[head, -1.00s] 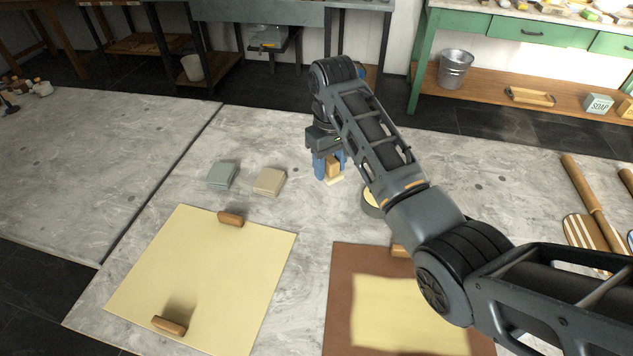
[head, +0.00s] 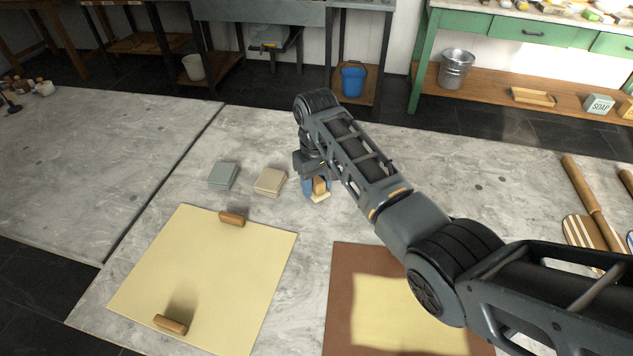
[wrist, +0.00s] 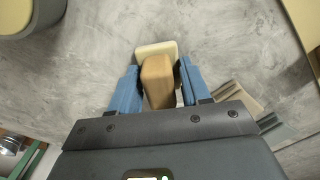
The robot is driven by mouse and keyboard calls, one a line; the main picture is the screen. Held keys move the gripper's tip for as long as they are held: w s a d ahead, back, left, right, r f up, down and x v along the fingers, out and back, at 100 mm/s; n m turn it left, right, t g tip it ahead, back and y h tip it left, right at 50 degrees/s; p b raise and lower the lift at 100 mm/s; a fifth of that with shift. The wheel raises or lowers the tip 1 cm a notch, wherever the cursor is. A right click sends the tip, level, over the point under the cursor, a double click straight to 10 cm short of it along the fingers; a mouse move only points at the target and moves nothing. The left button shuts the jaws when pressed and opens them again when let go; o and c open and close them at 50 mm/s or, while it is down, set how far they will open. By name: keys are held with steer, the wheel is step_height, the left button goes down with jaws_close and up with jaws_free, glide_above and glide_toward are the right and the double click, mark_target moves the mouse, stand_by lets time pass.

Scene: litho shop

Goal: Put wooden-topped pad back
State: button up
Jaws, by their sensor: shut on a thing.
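The wooden-topped pad (head: 320,195) has a tan wooden block on a pale cream base. My gripper (head: 316,187) is shut on its wooden top, with a blue finger on each side. In the wrist view the pad (wrist: 157,80) sits between the blue fingers of my gripper (wrist: 158,88), its cream base showing beyond the block. The pad is over the grey stone table, right of the beige stack. I cannot tell whether its base touches the table.
A beige stack (head: 270,181) and a grey-green stack (head: 223,175) lie left of my gripper. A yellow sheet (head: 205,275) with two wooden blocks (head: 231,219) lies in front. A brown-bordered board (head: 343,300) lies front right. Bare stone surrounds the pad.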

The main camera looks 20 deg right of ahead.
mark_target(316, 178)
steer(key=o, duration=1)
steer(key=shift+f, duration=0.1)
step_height(316, 178, up, 12)
steer(key=shift+r+b, duration=0.2)
steer(key=shift+b, duration=0.1)
